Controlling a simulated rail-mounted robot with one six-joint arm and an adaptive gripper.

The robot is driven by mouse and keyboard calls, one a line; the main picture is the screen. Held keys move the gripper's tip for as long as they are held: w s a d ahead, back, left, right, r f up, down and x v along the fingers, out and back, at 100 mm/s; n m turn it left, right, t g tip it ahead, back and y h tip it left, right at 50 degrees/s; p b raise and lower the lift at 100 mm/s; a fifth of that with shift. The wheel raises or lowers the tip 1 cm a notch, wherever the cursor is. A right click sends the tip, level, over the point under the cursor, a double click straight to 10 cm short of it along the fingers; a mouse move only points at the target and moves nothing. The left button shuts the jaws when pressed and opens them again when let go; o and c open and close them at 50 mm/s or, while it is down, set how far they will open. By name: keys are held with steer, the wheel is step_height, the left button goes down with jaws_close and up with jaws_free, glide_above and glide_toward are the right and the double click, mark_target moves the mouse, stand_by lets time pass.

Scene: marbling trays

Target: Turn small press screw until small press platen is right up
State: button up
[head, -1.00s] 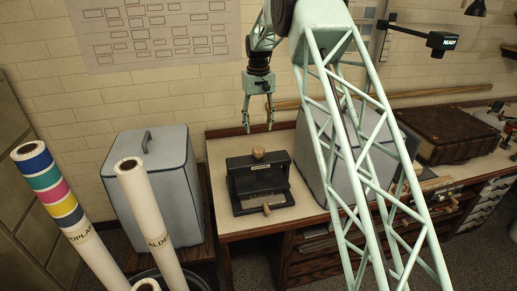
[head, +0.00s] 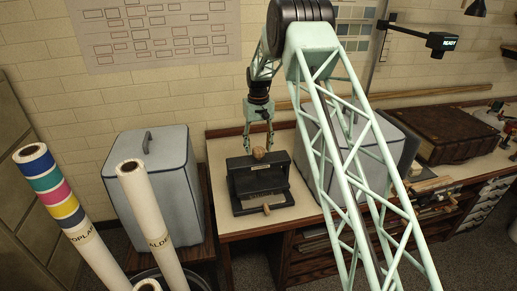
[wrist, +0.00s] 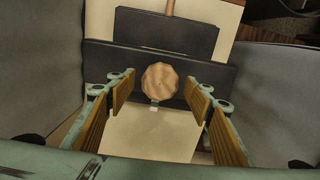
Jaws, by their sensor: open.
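The small press (head: 258,186) is a dark frame standing on the bench at the left end. Its screw has a round wooden knob (head: 259,153) on top of the crossbar. The knob also shows in the wrist view (wrist: 160,81), centred between the finger pads. My gripper (head: 259,150) points down at the knob. It is open, with a finger on each side of the knob in the wrist view (wrist: 157,100) and a gap to each. The platen (head: 260,185) is partly hidden under the crossbar, and I cannot tell its exact height.
A grey covered box (head: 350,155) stands close to the right of the press. Another grey box (head: 150,190) stands to the left, with paper rolls (head: 150,220) in front. A thick dark book-like block (head: 445,133) lies farther right on the bench.

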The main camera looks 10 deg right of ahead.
steer(key=shift+f, duration=0.25)
steer(key=c, duration=0.9)
steer(key=shift+o, duration=0.2)
steer(key=shift+n, duration=0.4)
steer(key=n+b, duration=0.1)
steer(key=n, duration=0.3)
steer(key=shift+n+b, duration=0.3)
steer(key=shift+b, duration=0.05)
steer(key=n+b, duration=0.1)
steer(key=n, duration=1)
steer(key=shift+b, duration=0.3)
steer(key=n, duration=0.6)
steer(key=shift+n, duration=0.3)
